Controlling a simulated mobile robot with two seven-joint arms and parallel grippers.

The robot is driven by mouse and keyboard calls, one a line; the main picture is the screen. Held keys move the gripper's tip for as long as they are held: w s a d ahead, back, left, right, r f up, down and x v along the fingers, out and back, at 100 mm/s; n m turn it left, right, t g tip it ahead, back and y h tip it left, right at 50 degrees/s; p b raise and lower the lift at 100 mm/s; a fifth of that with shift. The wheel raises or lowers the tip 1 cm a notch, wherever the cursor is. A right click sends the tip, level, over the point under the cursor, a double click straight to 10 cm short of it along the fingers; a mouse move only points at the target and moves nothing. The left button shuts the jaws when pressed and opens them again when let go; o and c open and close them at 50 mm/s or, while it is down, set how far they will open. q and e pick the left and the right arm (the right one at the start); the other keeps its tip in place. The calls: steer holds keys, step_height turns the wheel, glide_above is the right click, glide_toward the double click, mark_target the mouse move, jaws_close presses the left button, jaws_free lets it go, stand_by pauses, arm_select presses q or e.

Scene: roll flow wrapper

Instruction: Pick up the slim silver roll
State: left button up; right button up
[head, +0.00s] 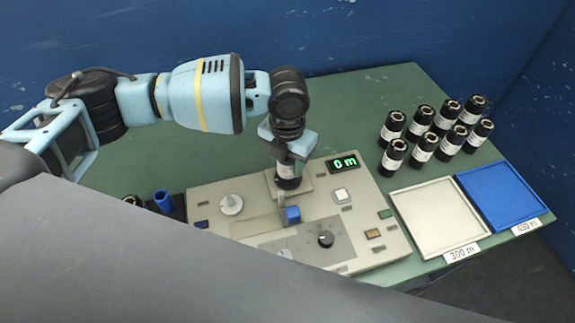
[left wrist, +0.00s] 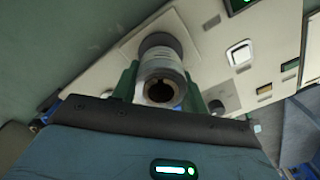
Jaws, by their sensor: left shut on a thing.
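My left gripper (head: 288,165) is shut on an upright roll (head: 288,183) over the back part of the beige machine (head: 345,222). In the left wrist view the held roll (left wrist: 163,62) has a pale grey wrap, dark bands and a hollow end facing the camera. Green fingers lie on both sides of it. Its lower end is at a raised square plate on the machine; I cannot tell whether it touches. I cannot tell for sure that this is the slim silver roll. My right gripper is not in view.
The machine has a knob (head: 326,239), a blue block (head: 292,214) and a display (head: 344,163) reading 0 m. Several black rolls with white labels (head: 422,148) stand behind a beige tray (head: 438,218) and a blue tray (head: 502,196). A blue cylinder (head: 163,202) is left of the machine.

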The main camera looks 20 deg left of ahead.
arm_select(q)
steer(key=s+d+r, duration=0.2)
steer(key=s+d, duration=0.7)
steer(key=s, duration=0.4)
steer(key=shift+r, duration=0.3)
steer(key=shift+d, duration=0.1)
